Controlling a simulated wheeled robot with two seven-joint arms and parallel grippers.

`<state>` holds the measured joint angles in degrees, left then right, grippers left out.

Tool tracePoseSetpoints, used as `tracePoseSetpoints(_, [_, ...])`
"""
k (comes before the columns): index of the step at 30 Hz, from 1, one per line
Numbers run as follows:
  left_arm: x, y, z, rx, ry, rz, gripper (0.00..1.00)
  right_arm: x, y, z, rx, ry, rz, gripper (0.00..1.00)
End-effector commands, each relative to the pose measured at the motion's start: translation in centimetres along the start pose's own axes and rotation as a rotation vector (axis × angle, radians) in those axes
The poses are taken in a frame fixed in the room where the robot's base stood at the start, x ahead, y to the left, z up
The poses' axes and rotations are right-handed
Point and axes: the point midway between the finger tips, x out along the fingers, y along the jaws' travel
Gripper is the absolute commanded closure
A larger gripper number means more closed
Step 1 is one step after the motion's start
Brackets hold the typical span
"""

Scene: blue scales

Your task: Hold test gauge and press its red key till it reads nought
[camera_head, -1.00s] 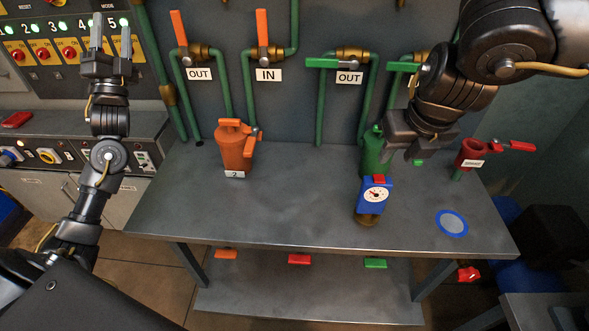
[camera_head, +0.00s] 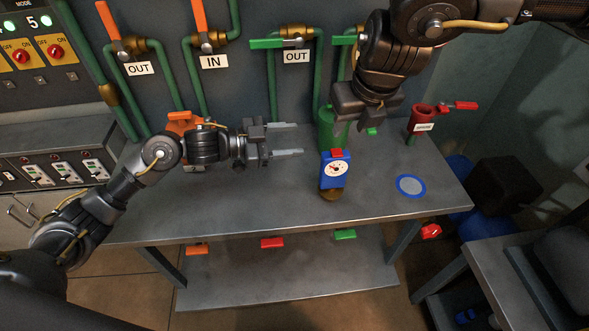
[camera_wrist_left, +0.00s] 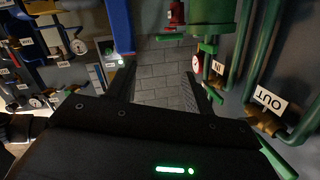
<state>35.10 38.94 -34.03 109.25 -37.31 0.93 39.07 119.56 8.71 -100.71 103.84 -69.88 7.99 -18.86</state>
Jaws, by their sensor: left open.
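The test gauge (camera_head: 334,175) is a blue box with a white round dial, standing upright on a brownish base on the grey workbench. Its red key (camera_head: 336,153) sits on top. The dial's reading is too small to tell. My left gripper (camera_head: 296,139) is open and empty, pointing right towards the gauge, a short way to its left. Its two open fingers also show in the left wrist view (camera_wrist_left: 160,88), with nothing between them. My right gripper (camera_head: 362,108) hangs above and behind the gauge, in front of the green canister (camera_head: 330,130); its fingers are not clear.
An orange canister (camera_head: 183,122) stands behind my left forearm. A red holder (camera_head: 423,118) and a blue-ringed disc (camera_head: 411,186) are on the right of the workbench (camera_head: 250,205). Pipes with valve handles line the wall. The bench front is clear.

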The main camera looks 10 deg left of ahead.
Motion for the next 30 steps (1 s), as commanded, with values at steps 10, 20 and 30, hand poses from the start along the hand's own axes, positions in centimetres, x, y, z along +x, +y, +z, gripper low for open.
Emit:
tracePoseSetpoints(10, [1.3, 5.8, 5.2, -0.265, -0.227, 0.173, 0.47, 0.0, 0.0, 0.0, 0.000, 0.000, 0.000, 0.64])
tracePoseSetpoints(20, [2.9, 6.3, 5.6, -0.276, -0.232, 0.178, 0.47, 0.0, 0.0, 0.0, 0.000, 0.000, 0.000, 0.64])
tracePoseSetpoints(30, [8.6, 7.5, 6.8, -0.275, -0.232, 0.177, 0.47, 0.0, 0.0, 0.0, 0.000, 0.000, 0.000, 0.64])
